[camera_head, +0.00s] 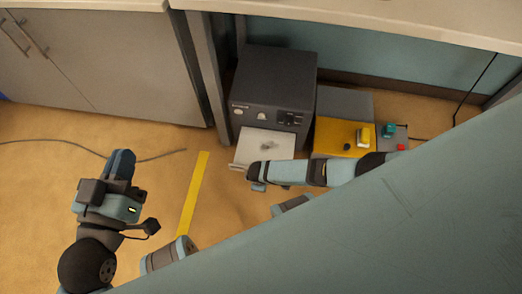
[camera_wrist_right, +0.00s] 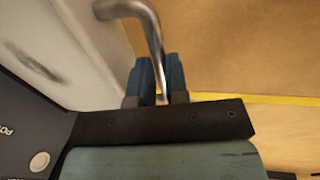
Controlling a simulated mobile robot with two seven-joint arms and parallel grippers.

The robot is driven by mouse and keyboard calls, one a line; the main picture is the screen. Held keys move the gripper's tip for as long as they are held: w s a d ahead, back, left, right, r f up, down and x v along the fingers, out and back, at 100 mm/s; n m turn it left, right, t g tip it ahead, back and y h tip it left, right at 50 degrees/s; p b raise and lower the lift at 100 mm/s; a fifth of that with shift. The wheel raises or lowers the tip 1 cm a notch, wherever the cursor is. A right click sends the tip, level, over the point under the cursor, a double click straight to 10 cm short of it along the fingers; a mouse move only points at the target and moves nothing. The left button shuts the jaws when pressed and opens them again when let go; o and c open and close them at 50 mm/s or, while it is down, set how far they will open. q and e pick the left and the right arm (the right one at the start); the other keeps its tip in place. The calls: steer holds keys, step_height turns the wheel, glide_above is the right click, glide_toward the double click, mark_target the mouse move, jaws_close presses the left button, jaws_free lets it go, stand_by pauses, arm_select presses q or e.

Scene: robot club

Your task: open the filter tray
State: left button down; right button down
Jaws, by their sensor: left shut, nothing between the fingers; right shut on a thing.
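The filter tray (camera_head: 266,146) shows as a pale panel with a grey smudge, standing out from the front of a dark machine (camera_head: 272,88) in the head view. Its pale surface (camera_wrist_right: 70,45) fills the left of the right wrist view, with a bent metal handle (camera_wrist_right: 150,30) on it. My right gripper (camera_wrist_right: 160,85) is shut on this handle; in the head view it (camera_head: 256,178) is at the tray's front edge. My left gripper (camera_head: 122,162) is shut and empty, over open floor at the left.
A yellow-topped box (camera_head: 338,138) stands right of the machine, beside a grey panel with teal and red knobs (camera_head: 392,138). A worktop (camera_head: 380,18) runs above. A grey post (camera_head: 205,80) stands left of the machine. Yellow tape (camera_head: 192,195) marks the open floor; a cable lies at left.

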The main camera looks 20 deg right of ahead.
arm_select(q)
steer(key=shift+s+a+r, duration=0.15)
arm_select(e)
steer(key=shift+s+a, duration=0.25)
steer(key=shift+s, duration=0.1)
steer(key=c, duration=1.1)
jaws_free()
arm_select(q)
step_height(320, 180, up, 6)
steer(key=t+p, duration=0.2)
steer(key=p, duration=0.3)
step_height(320, 180, down, 6)
steer(key=a+g+y+p, duration=0.2)
steer(key=shift+a+n+p, duration=0.3)
steer(key=shift+n+p, duration=0.1)
arm_select(e)
steer(key=r, duration=0.4)
steer(key=s+a+r, duration=0.1)
steer(key=r, duration=0.4)
steer(key=s+r, duration=0.1)
steer(key=r, duration=0.3)
steer(key=shift+a+r, duration=0.2)
steer(key=shift+r, duration=0.1)
